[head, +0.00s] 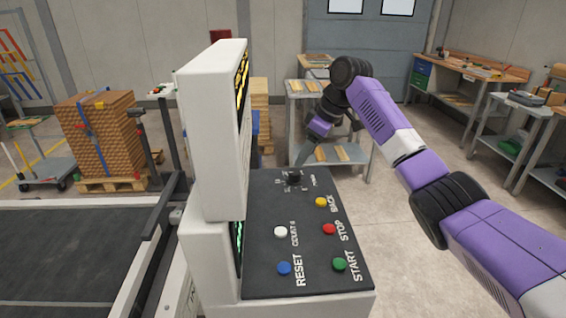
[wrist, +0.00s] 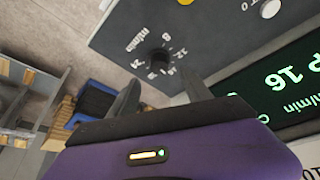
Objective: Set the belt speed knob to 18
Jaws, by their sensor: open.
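The belt speed knob (head: 293,179) is a small black dial at the far end of the dark sloping control panel (head: 262,204). In the wrist view the knob (wrist: 158,60) lies just beyond my fingertips, with small white numbers and "m/min" around it. Its pointer setting is too small to read surely. My gripper (head: 302,160) is above the panel's far end, near the knob. In the wrist view my gripper (wrist: 162,77) is open, its two fingers apart and empty, lined up roughly either side of the knob. Contact with the knob cannot be told.
Nearer on the panel are yellow (head: 320,202), red (head: 329,229), green (head: 340,264), white (head: 280,232) and blue (head: 284,268) buttons. The tall white housing (head: 213,140) rises left of the panel.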

